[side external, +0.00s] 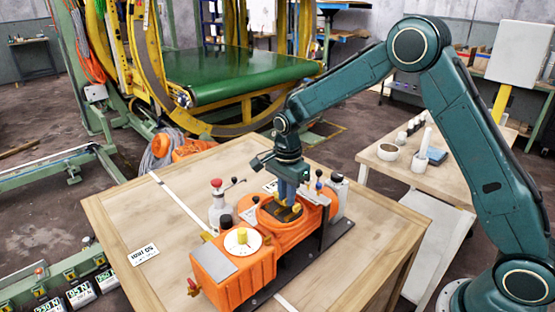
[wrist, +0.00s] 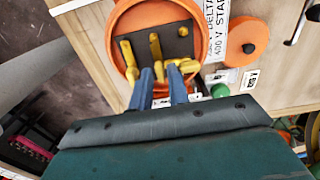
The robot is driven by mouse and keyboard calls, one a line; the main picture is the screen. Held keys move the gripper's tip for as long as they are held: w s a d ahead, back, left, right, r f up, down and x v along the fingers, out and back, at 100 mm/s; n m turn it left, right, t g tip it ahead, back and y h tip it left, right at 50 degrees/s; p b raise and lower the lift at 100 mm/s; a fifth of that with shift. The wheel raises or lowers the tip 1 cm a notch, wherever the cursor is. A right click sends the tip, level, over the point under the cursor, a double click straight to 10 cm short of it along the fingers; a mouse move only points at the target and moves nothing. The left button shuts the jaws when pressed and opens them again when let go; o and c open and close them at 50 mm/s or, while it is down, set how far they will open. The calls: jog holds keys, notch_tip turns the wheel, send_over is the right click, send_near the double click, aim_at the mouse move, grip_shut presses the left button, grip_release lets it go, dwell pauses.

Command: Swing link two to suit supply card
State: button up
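The orange motor (side external: 290,230) stands on a dark base on the wooden bench. In the wrist view its round orange terminal box (wrist: 122,22) is open, with a dark plate (wrist: 140,47) inside. Yellow links lie on the plate: a left one (wrist: 129,58), a middle one (wrist: 155,44) and a right one (wrist: 184,67). My gripper (wrist: 160,72) points down into the box. Its blue fingers are apart, either side of the middle link's lower end; contact is unclear. A white card (wrist: 216,28) beside the box reads "DELTA" and "400 V STAR".
An orange disc (wrist: 248,42) and a green knob (wrist: 219,90) lie right of the box. Bottles and levers crowd the motor, including a red-topped bottle (side external: 219,205). A white lettered card (side external: 143,254) lies on the bench's clear left side.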

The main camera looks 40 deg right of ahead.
grip_shut()
jog(key=shift+n, duration=0.4)
jog(key=n, duration=0.7)
jog(key=shift+n, duration=0.4)
jog(key=n, duration=0.4)
jog(key=shift+n, duration=0.3)
jog(key=n, duration=0.4)
jog(key=shift+n, duration=0.3)
